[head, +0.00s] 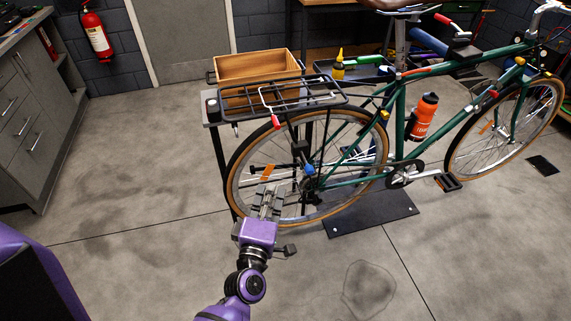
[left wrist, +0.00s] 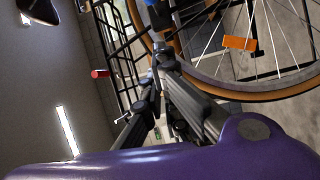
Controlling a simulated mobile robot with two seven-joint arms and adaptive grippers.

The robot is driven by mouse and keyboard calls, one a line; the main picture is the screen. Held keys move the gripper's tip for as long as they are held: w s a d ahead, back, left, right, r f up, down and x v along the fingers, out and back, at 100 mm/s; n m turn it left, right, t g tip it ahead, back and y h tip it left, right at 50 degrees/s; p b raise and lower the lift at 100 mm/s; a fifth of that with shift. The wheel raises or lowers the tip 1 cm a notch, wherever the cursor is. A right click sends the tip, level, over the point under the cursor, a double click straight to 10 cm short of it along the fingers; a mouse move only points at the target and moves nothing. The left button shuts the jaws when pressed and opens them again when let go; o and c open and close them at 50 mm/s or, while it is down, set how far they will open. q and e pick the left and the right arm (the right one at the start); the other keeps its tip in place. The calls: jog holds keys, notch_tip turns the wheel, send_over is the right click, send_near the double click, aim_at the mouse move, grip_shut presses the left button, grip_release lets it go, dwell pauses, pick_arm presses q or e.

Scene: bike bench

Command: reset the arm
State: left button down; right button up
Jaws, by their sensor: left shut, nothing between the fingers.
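My left gripper (head: 268,203) is purple with grey fingers. It is shut and empty, low in front of the bike's rear wheel (head: 238,187). In the left wrist view the gripper's fingers (left wrist: 160,75) point up the picture toward the wheel rim (left wrist: 215,85); I cannot tell whether they touch it. The green bicycle (head: 397,110) stands upright with a black rear rack (head: 285,92) over its rear wheel. My right gripper is not in view.
A wooden crate (head: 257,66) stands on a small table behind the rack. An orange bottle (head: 423,115) sits in the bike frame. A grey cabinet (head: 32,115) and a fire extinguisher (head: 97,35) are at the left. The floor (head: 140,180) between cabinet and bike is clear.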

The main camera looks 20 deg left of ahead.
pick_arm(q)
jog(key=s+d+f+m+g+h+p, duration=0.1)
jog(key=s+d+f+m+g+h, duration=0.35)
jog(key=m, duration=0.75)
jog(key=s+a+f+m+g+p, duration=0.1)
jog(key=s+f+m, duration=0.1)
jog(key=s, duration=0.7)
jog(key=s+a+f+m+g+y+p, duration=0.1)
jog(key=s+f+m+g, duration=0.1)
jog(key=s+f, duration=0.3)
jog(key=s+a+f+m+g+p, duration=0.1)
jog(key=s+f, duration=0.3)
jog(key=s, duration=0.8)
jog(key=shift+s+a+f+m+g, duration=0.2)
jog(key=shift+s+a+m+g, duration=0.15)
jog(key=shift+a+m+g, duration=0.4)
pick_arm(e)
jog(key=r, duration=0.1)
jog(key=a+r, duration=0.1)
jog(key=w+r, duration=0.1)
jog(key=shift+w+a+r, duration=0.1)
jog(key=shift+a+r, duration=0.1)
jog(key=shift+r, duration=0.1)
pick_arm(q)
jog(key=shift+d+y, duration=0.15)
jog(key=shift+y, duration=0.1)
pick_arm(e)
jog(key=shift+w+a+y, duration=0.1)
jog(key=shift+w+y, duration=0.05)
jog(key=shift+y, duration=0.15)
